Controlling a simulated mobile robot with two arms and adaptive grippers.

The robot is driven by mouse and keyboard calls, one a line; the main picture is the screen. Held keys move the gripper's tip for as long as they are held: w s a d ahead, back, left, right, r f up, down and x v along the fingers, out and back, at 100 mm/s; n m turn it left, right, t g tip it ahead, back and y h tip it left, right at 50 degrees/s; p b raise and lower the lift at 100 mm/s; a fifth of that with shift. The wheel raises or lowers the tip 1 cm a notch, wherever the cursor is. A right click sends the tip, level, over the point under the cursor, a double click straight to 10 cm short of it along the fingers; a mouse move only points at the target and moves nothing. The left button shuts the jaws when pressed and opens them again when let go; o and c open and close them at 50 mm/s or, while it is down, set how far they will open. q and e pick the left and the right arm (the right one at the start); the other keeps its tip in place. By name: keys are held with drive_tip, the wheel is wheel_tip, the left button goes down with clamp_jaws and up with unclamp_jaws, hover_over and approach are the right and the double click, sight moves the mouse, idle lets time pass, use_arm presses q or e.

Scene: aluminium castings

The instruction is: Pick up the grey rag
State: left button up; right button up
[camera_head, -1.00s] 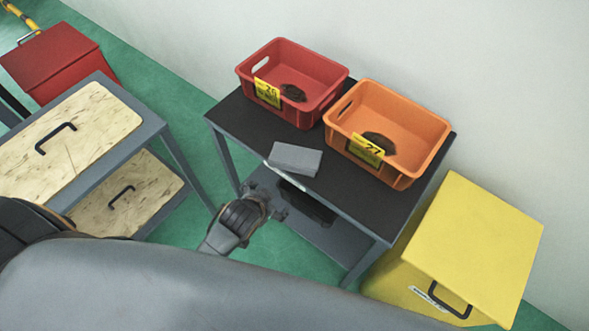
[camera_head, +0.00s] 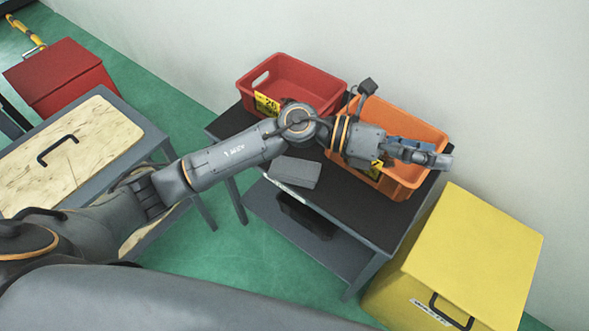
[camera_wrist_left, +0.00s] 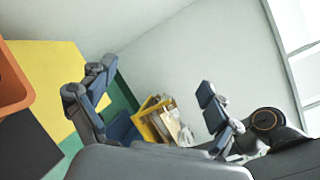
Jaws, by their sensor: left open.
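The grey rag (camera_head: 295,172) lies folded flat on the black-topped table (camera_head: 362,217), near its front left edge and in front of the bins. In the head view my left arm reaches across the table behind the rag. My left gripper (camera_head: 425,155) is to the right of the rag, in front of the orange bin's right part and apart from the rag. In the left wrist view the fingers of my left gripper (camera_wrist_left: 150,97) stand wide apart with nothing held between them. The rag does not show in the wrist view. My right gripper is not in view.
A red bin (camera_head: 322,78) and an orange bin (camera_head: 420,130) stand at the table's back; my arm partly covers both. A yellow cabinet (camera_head: 470,235) stands right of the table. A lower shelf holds a dark object.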

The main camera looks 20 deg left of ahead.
use_arm(q)
wheel_tip(320, 180, down, 5)
drive_tip(key=a+m+g+y, duration=0.2)
drive_tip(key=m+y, duration=0.2)
drive_tip(key=m+t+y+p, duration=0.15)
drive_tip(key=m+y, duration=0.25)
drive_tip(key=y, duration=1)
hover_over(294, 168)
drive_tip(key=f, duration=1.5)
drive_tip(key=shift+s+d+f, duration=0.2)
drive_tip(key=shift+s+f, duration=0.05)
drive_tip(key=shift+s, duration=0.1)
drive_tip(key=shift+w+a+f+p, duration=0.1)
drive_tip(key=shift+w+f+p, duration=0.1)
drive_tip(key=shift+f, duration=1.15)
drive_tip(key=shift+w+a+f+p, duration=0.1)
drive_tip(key=shift+f+p, duration=0.05)
drive_tip(key=shift+f, duration=1.2)
drive_tip(key=c, duration=1.2)
drive_tip(key=shift+r, duration=0.1)
drive_tip(key=shift+c, duration=0.2)
